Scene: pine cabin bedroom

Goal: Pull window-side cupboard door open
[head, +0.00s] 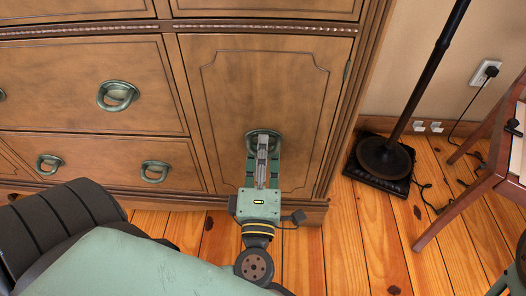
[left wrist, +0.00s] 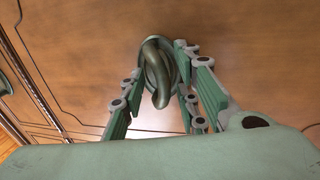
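The wooden cupboard door (head: 270,90) is the right-hand panel of the dresser in the head view and stands closed, with a hinge on its right edge. Its green ring-shaped handle (head: 252,137) sits low on the panel, partly covered by my left gripper (head: 262,150). In the left wrist view the handle (left wrist: 157,72) hangs between the fingers of my left gripper (left wrist: 160,72). The fingers are apart, one on each side of it, with gaps showing. The door (left wrist: 90,50) fills the background there. My right gripper is not in view.
Drawers with green handles (head: 118,95) lie left of the door. A dark lamp stand (head: 385,157) stands on the floor to the right, with cables beside it. A wooden desk or table (head: 490,175) is at the right edge.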

